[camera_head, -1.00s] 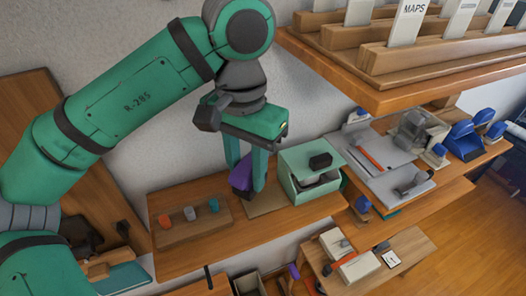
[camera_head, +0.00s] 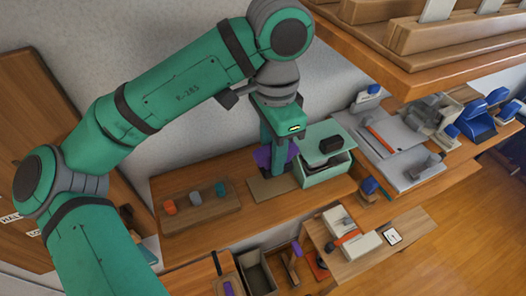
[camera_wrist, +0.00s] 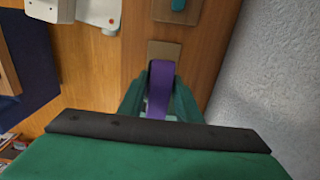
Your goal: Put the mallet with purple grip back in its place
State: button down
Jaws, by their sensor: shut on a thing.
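My gripper (camera_head: 279,165) is shut on the purple grip (camera_head: 262,156) of the mallet, above the desk. In the wrist view the purple grip (camera_wrist: 160,88) stands between my two teal fingers. The mallet's head cannot be made out. A flat tan pad (camera_head: 268,190) lies on the desk below my fingers. The pad also shows just beyond the grip in the wrist view (camera_wrist: 163,49). I cannot tell whether the mallet touches it.
A wooden board (camera_head: 190,222) with orange, grey and teal pieces lies left of the pad. A pale green box (camera_head: 326,176) with a black block (camera_head: 331,144) on top stands close on the right. A thick wooden shelf (camera_head: 395,70) overhangs the upper right. The wall is behind.

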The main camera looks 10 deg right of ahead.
jog(key=shift+a, duration=0.2)
jog(key=shift+w+a+f, duration=0.15)
jog(key=shift+w+f, duration=0.05)
jog(key=shift+f, duration=0.45)
jog(key=shift+w+f, duration=0.1)
jog(key=shift+f, duration=0.6)
jog(key=shift+a+f, duration=0.1)
jog(key=shift+f, duration=0.55)
jog(key=shift+s+d+f, duration=0.2)
jog(key=shift+d, duration=0.05)
jog(key=shift+w+a, duration=0.1)
jog(key=shift+a, duration=0.05)
jog(key=shift+f, duration=0.3)
